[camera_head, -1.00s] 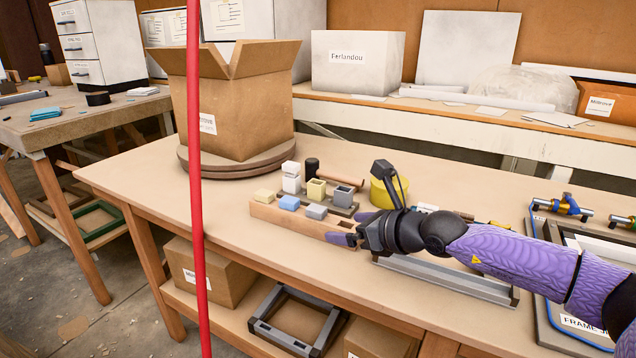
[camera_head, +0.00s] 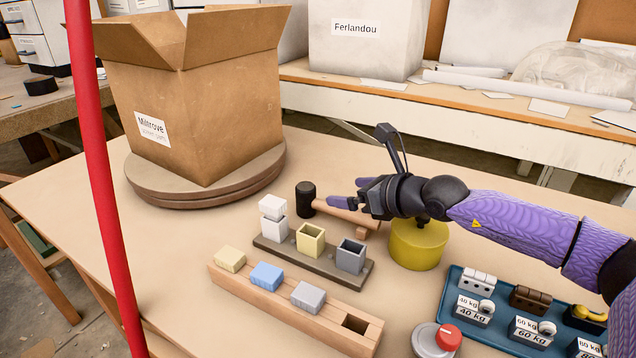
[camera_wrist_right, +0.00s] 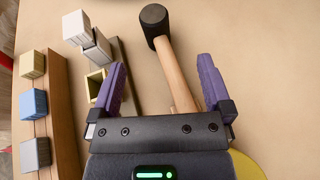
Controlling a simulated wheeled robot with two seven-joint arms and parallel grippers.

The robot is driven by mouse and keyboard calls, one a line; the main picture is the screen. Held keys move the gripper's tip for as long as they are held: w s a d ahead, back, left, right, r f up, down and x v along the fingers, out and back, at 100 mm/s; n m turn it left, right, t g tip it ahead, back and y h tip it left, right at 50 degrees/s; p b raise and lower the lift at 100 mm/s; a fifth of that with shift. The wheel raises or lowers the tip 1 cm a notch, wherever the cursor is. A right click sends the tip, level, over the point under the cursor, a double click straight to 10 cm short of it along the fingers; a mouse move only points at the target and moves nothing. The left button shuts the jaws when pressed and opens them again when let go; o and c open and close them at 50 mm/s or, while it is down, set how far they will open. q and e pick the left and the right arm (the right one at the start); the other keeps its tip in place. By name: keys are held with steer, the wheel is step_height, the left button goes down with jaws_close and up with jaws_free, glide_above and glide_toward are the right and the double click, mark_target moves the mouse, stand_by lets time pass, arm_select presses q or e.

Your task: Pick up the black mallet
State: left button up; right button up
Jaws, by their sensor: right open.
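The black mallet has a black cylindrical head (camera_head: 306,199) and a light wooden handle (camera_head: 345,211). It lies on the workbench behind the rack of small blocks. In the right wrist view its head (camera_wrist_right: 155,22) is at the top and its handle (camera_wrist_right: 175,75) runs down between the fingers. My right gripper (camera_head: 345,203) is at the handle, open, with purple fingers; in the right wrist view the fingers (camera_wrist_right: 160,85) stand on either side of the handle, apart from it. The handle's far end is hidden behind the gripper body. My left gripper is not in view.
A dark rack (camera_head: 288,256) with white, yellow and grey blocks and a wooden block holder (camera_head: 330,318) stand close in front of the mallet. A yellow cylinder (camera_head: 418,245) is under my right wrist. A large cardboard box (camera_head: 225,120) sits on a round turntable behind left.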

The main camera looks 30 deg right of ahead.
mark_target(312, 189)
steer(key=b+x, duration=0.2)
steer(key=x, duration=0.1)
steer(key=b+x, duration=0.1)
steer(key=x, duration=0.2)
steer(key=b+x, duration=0.2)
steer(key=x, duration=0.1)
steer(key=shift+a+f+b, duration=0.15)
steer(key=shift+a+b, duration=0.15)
steer(key=shift+a, duration=0.15)
steer(key=shift+w, duration=0.3)
steer(key=c, duration=1.1)
steer(key=shift+c, duration=1.1)
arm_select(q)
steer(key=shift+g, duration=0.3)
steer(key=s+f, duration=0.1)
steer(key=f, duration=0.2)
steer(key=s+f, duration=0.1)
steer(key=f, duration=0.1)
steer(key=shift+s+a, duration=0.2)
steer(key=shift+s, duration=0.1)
arm_select(e)
jaws_close()
